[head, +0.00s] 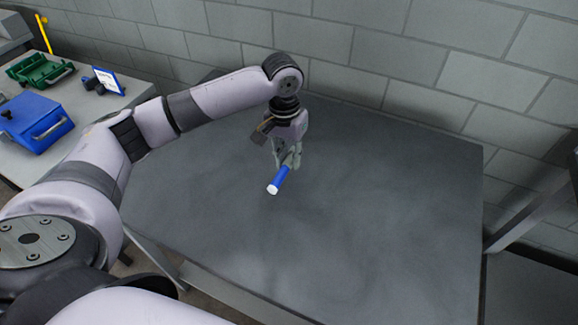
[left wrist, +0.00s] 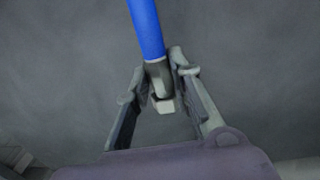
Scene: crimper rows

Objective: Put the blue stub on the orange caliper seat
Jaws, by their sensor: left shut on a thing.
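The blue stub (head: 281,177) is a blue rod with a white end, seen above the dark grey table in the head view. My left gripper (head: 289,163) is shut on it. In the left wrist view the stub (left wrist: 147,30) runs up from between the fingers of the left gripper (left wrist: 162,86), with a grey metal end between the fingertips. The stub is tilted in the head view. I cannot tell how high it is above the table. No orange caliper seat shows in either view. My right gripper is not in view.
The dark grey table (head: 400,220) is otherwise bare. A pale side table (head: 88,118) at the left holds a blue box (head: 36,120), a green tray (head: 40,70) and a small sign (head: 108,80). A grey block wall (head: 380,40) stands behind.

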